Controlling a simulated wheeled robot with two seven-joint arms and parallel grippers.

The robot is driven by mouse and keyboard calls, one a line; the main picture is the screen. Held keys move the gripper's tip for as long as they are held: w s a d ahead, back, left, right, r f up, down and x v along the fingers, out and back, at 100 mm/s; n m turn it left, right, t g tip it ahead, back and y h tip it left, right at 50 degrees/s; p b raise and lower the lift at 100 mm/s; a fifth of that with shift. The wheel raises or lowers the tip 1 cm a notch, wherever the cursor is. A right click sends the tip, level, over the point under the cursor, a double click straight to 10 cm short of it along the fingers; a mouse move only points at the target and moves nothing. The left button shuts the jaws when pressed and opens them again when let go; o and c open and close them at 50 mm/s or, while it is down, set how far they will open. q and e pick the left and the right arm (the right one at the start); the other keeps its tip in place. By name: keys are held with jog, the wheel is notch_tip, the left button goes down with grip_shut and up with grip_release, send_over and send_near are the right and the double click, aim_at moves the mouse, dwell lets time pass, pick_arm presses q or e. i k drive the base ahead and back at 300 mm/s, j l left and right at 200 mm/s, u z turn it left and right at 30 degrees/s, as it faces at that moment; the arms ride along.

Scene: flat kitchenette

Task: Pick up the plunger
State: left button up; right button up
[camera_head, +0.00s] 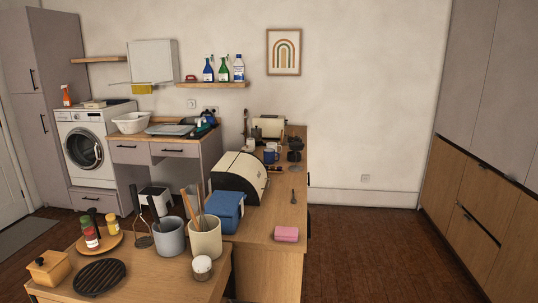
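I cannot make out a plunger for certain in the head view. A dark-handled tool with a rounded lower end (140,222) stands upright at the near counter, left of a grey crock (169,239); I cannot tell what it is. Neither of my grippers is in view.
The near counter holds a cream crock (205,240), a black trivet (99,277) and a wooden box (49,268). A blue box (226,212), a bread bin (240,177) and pink sponges (286,234) sit on the long counter. The wooden floor (365,250) at right is clear.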

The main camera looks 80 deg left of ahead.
aim_at(297, 146)
jog(key=u, duration=2.55)
jog(key=i+l, duration=1)
jog(key=i, duration=0.2)
jog(key=i+l+u, duration=0.15)
jog(key=i+l, duration=0.9)
jog(key=i, duration=0.2)
